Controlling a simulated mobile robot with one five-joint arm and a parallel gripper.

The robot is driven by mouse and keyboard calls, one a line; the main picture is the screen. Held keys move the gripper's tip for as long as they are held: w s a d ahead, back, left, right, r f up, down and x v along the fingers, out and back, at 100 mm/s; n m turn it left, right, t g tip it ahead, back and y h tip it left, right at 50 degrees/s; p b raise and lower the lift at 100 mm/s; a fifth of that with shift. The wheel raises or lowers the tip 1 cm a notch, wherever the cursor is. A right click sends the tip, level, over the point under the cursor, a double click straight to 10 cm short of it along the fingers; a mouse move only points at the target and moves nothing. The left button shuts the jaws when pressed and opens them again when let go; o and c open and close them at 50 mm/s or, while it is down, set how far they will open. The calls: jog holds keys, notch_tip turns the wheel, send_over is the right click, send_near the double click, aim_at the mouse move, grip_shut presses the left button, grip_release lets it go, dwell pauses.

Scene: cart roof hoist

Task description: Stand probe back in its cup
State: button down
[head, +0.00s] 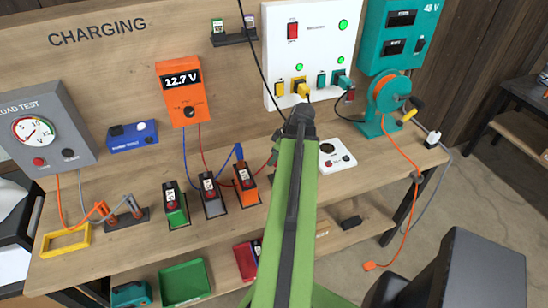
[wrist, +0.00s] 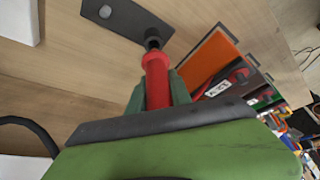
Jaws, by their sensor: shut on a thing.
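The probe (wrist: 157,78) is red with a black end. My gripper (wrist: 158,92) is shut around its red body in the wrist view. The black end points away from my gripper and lies over the edge of a dark plate (wrist: 135,18). A grey round piece (wrist: 105,11), possibly the cup, is on that plate, to the left of the probe's end. I cannot tell whether the probe touches the plate. In the head view my green arm hides the plate and most of my gripper.
An orange battery (head: 244,180) stands close beside my gripper, with a blue clip (head: 239,152) at its top. Grey (head: 211,196) and green (head: 176,207) batteries stand further left. An orange meter (head: 183,92) has hanging leads.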

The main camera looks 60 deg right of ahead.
aim_at(274, 165)
jog(key=shift+f+b, duration=2.2)
jog(key=c, duration=1.1)
grip_release()
jog(key=p+v, duration=1.6)
jog(key=v, duration=0.1)
jog(key=shift+r, duration=0.3)
